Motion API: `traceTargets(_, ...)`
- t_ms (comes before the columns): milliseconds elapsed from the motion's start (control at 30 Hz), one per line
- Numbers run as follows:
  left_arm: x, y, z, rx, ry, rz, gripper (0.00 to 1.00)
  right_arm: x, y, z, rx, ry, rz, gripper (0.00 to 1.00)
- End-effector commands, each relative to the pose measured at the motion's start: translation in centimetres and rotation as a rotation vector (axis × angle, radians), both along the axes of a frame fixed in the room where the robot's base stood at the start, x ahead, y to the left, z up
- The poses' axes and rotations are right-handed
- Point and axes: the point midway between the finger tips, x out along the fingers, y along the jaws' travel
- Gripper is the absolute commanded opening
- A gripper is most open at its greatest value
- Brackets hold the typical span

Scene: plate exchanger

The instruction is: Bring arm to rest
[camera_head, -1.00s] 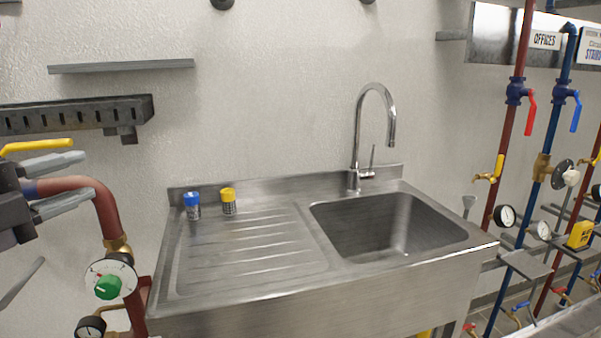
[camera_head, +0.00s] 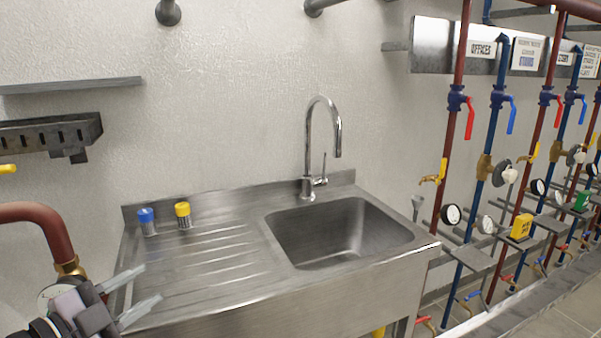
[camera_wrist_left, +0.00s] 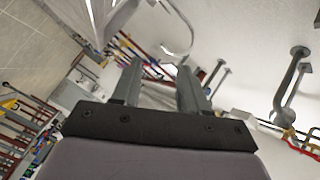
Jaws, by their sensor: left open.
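My left gripper (camera_head: 138,296) is at the lower left of the head view, in front of the sink unit's left edge. Its two grey fingers are spread and nothing is between them. In the left wrist view the two fingers (camera_wrist_left: 158,85) stand apart and empty, with walls and pipes blurred behind. My right gripper is in neither view.
A steel sink (camera_head: 340,262) with a chrome tap (camera_head: 310,150) stands at the wall. A blue-capped jar (camera_head: 147,222) and a yellow-capped jar (camera_head: 184,215) stand on its drainboard. A thick red pipe (camera_head: 40,218) is close to the gripper. Valved pipes (camera_head: 450,140) line the right.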

Motion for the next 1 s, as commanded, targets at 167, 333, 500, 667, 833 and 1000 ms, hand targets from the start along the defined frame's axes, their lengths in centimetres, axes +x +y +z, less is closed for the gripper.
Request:
traceTargets(167, -0.9, -1.7, -5.3, -0.180, 0.143, 0.061, 0.44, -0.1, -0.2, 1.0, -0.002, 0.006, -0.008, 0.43)
traceTargets(333, -2.9, -2.8, -10.6, -0.329, 0.289, 0.152, 0.44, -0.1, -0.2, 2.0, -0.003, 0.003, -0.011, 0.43)
traceTargets(500, -6.3, -3.7, -16.2, -0.468, 0.453, 0.273, 0.44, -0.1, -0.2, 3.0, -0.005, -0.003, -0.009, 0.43)
traceTargets(667, -10.7, -4.5, -21.2, -0.583, 0.614, 0.403, 0.44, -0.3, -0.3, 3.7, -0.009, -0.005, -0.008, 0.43)
traceTargets(833, -15.4, -5.3, -25.1, -0.665, 0.749, 0.523, 0.44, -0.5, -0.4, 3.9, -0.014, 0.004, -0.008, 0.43)
traceTargets(1000, -17.8, -5.7, -26.8, -0.700, 0.813, 0.581, 0.44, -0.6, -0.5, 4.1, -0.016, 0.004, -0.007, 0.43)
